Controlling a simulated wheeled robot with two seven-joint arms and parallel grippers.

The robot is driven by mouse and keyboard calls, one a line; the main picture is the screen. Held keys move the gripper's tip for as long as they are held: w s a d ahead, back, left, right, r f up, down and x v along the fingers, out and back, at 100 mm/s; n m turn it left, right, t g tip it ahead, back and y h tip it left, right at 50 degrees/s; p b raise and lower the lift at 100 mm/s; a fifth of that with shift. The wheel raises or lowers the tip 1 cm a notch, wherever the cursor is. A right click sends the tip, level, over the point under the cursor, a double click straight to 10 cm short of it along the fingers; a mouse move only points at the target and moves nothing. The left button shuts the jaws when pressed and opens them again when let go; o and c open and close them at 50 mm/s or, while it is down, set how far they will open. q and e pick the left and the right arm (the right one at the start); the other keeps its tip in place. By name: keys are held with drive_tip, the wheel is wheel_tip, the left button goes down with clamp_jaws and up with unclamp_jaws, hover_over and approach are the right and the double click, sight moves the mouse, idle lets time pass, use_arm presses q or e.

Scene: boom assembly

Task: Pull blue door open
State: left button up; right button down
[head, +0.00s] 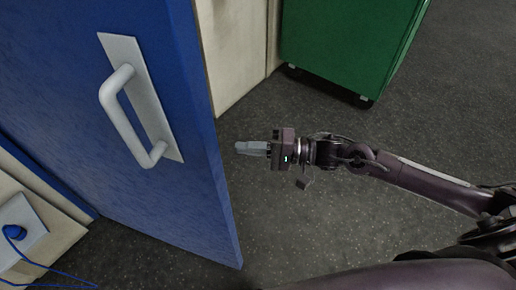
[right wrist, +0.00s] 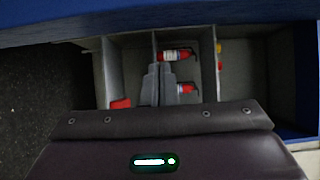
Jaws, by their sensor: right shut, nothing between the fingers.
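The blue door (head: 75,130) fills the left of the head view, with a white D-shaped handle (head: 118,108) on a pale plate. It stands swung out at an angle from the cream wall. My right gripper (head: 240,148) is shut and empty just right of the door's free edge, pointing left and clear of the handle. In the right wrist view its fingers (right wrist: 166,76) are together in front of grey shelf compartments (right wrist: 254,75). A blue panel (right wrist: 120,22) crosses the top there; I cannot tell if it is the door. My left gripper is not in view.
Red extinguisher-like items (right wrist: 175,55) sit in the compartments. A green wheeled cabinet (head: 350,45) stands at the back. A pale box with a blue knob (head: 14,232) and blue cable are at lower left. Dark floor (head: 300,235) is free right of the door.

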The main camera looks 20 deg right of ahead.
drive_tip(key=a, duration=0.3)
drive_tip(key=s+a+p, duration=0.1)
drive_tip(key=a, duration=0.2)
drive_tip(key=shift+s+a+p, duration=0.2)
drive_tip(key=shift+a+p, duration=0.1)
drive_tip(key=shift+a, duration=0.2)
